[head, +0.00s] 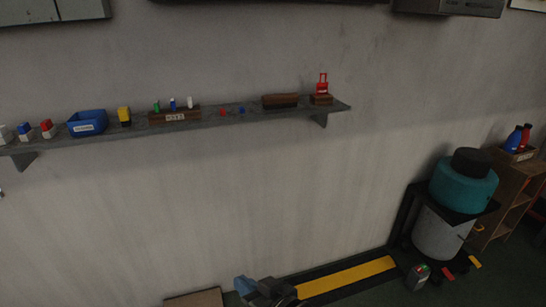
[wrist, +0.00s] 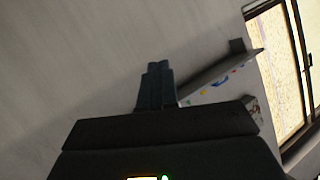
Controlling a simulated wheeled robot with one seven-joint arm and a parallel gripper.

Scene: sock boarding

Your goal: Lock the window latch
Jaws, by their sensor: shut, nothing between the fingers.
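The window (wrist: 274,50) shows only in the wrist view, at the right edge, with a bright yellowish pane in a dark frame; it looks tilted there. A small dark piece (wrist: 308,60) on the frame at the far right may be the latch, but it is too small and cut off to tell its position. My gripper (wrist: 158,68) has its blue-grey fingers together, with nothing between them. It points toward the bare wall, left of the window and apart from it. The window and latch are not in the head view.
A wall shelf (head: 225,122) holds a blue bin (head: 87,122), small coloured items and brown blocks; it also shows in the wrist view (wrist: 240,62). A teal-topped drum (head: 463,188) stands at right beside a wooden cabinet (head: 520,185). A yellow strip (head: 345,277) lies low along the wall.

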